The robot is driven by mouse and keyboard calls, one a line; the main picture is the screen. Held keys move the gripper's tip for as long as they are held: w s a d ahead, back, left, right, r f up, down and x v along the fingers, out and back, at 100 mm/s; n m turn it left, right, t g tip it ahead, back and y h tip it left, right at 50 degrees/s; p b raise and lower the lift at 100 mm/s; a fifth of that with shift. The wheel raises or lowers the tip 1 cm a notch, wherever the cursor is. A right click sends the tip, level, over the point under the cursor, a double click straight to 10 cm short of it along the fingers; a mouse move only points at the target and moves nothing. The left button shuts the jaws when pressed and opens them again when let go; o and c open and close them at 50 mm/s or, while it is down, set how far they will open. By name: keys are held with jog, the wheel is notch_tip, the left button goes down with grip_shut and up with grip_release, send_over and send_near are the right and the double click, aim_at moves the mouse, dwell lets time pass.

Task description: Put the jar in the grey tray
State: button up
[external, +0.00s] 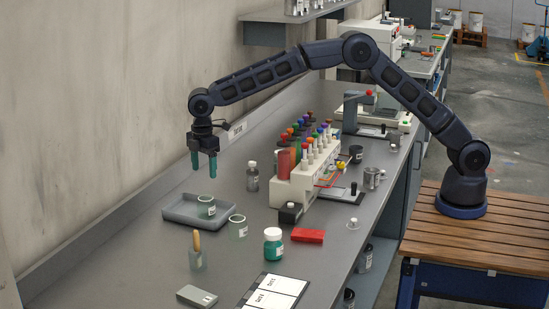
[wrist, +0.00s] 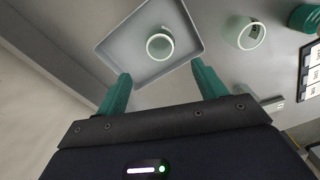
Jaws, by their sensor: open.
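The grey tray (external: 178,212) lies on the bench near the wall; it also shows in the wrist view (wrist: 122,44). A small open-topped, labelled jar (external: 206,207) stands upright inside it, also seen in the wrist view (wrist: 160,46). A similar open jar (external: 238,227) stands just outside the tray, to its right, and shows in the wrist view (wrist: 246,34). A teal jar with a white lid (external: 273,243) stands farther right. My gripper (external: 203,172) is open and empty, pointing down above the tray, apart from everything; its teal fingers also show in the wrist view (wrist: 160,72).
A clear pot with a wooden-handled tool (external: 196,254), a red block (external: 308,236) and white cards (external: 274,292) are nearer the front. The wall runs close along the left.

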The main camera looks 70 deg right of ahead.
jog(key=s+d+r+m+t, duration=0.1)
jog(key=s+d+r, duration=0.3)
jog(key=d+r, duration=0.25)
jog(key=s+d+r+m, duration=0.2)
jog(key=s+d+r, duration=0.1)
jog(key=d+r, duration=0.3)
jog(key=s+d+r+m+t, duration=0.1)
jog(key=s+d+r+m, duration=0.2)
jog(key=s+d+r, duration=1.1)
jog(key=s+d+m, duration=0.1)
jog(key=s+d, duration=0.2)
jog(key=s, duration=0.3)
jog(key=s+d+f+m+t, duration=0.1)
jog(key=s+d+m, duration=0.15)
jog(key=s, duration=0.45)
jog(key=s+d+m, duration=0.1)
jog(key=s+d, duration=0.2)
jog(key=s, duration=0.3)
jog(key=s+d+f+m, duration=0.1)
jog(key=s+d+f, duration=0.1)
jog(key=s, duration=0.6)
jog(key=s+d+f+m+t, duration=0.1)
jog(key=s+d+f+m, duration=0.1)
jog(key=s, duration=0.6)
notch_tip(320, 180, down, 3)
jog(key=shift+d+r+t, duration=0.1)
jog(key=shift+d+t, duration=0.2)
jog(key=shift+d, duration=0.2)
